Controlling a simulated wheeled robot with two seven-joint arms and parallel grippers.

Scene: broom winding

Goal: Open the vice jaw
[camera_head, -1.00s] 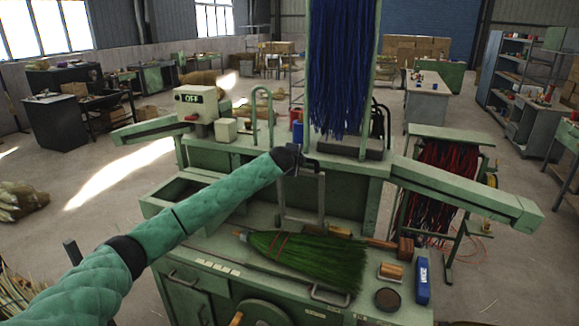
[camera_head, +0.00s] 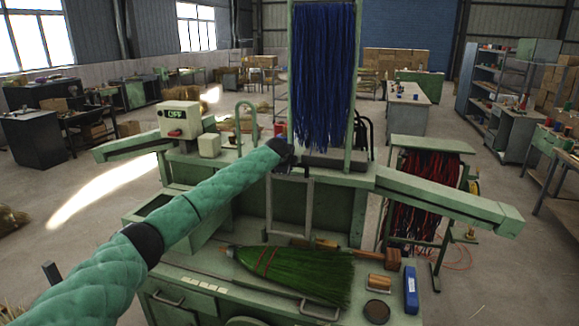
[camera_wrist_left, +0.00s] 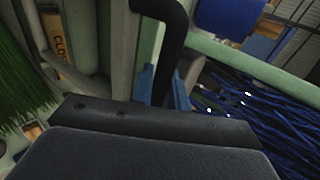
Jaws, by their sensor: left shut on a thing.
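My left gripper (camera_head: 288,153) is at the upper middle of the bench machine, in front of the hanging blue strands. It is shut on a black bent handle (camera_wrist_left: 172,45), which rises past the dark gripper body in the left wrist view. My right gripper is not in view.
A green broom head (camera_head: 300,275) lies on the green bench top, with a blue box (camera_head: 411,290) and a dark round tin (camera_head: 377,311) to its right. Blue strands (camera_head: 322,80) hang behind the gripper. A control box (camera_head: 180,120) reading "OFF" stands at left.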

